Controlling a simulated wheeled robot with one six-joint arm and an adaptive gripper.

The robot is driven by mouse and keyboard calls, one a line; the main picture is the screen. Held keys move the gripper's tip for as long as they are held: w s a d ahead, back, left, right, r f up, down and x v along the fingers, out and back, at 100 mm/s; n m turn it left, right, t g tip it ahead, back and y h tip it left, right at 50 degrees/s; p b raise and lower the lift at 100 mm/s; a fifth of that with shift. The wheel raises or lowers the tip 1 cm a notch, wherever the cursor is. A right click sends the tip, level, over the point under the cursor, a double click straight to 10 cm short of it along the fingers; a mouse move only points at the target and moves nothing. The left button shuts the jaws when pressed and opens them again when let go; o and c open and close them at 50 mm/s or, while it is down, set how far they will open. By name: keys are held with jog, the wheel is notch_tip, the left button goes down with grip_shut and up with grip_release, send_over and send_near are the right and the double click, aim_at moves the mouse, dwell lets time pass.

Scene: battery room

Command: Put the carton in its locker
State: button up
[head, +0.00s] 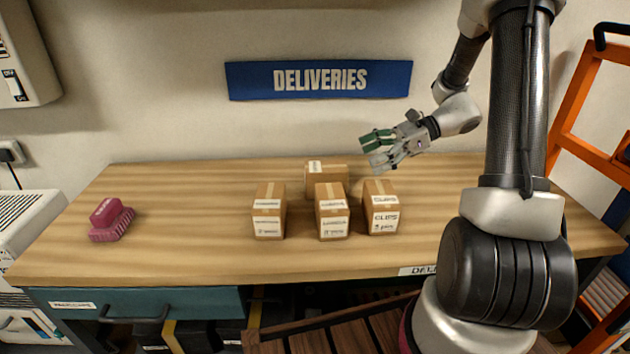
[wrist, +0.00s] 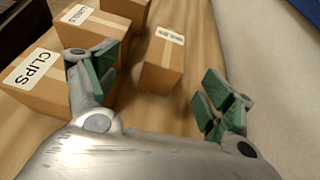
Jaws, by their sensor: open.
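Several brown cartons stand on the wooden table. The front row has a left carton (head: 268,212), a middle carton (head: 331,212) and a right carton labelled CLIPS (head: 381,208). A back carton (head: 326,178) lies behind the middle one, partly hidden. My gripper (head: 374,151) is open and empty, above the table behind and over the CLIPS carton. In the wrist view, the back carton (wrist: 163,62) shows between and beyond the fingers of my gripper (wrist: 155,88), apart from them. The CLIPS carton (wrist: 38,82) is at the left there. No locker is visible.
A blue DELIVERIES sign (head: 320,79) hangs on the wall behind. A teal drawer (head: 150,305) is under the table (head: 180,255). An orange frame (head: 575,95) stands at the right. The table's left-centre is clear.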

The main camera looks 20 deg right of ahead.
aim_at(333, 166)
jog(key=shift+m+y, duration=0.3)
jog(key=x, duration=0.2)
jog(key=w+x, duration=0.1)
jog(key=x, duration=0.2)
jog(key=shift+a+f, duration=0.15)
jog(key=shift+f, duration=0.05)
jog(key=x, duration=0.7)
jog(key=shift+w, duration=0.2)
jog(key=c, duration=1.1)
jog(key=shift+r, duration=0.1)
jog(key=shift+c, duration=0.8)
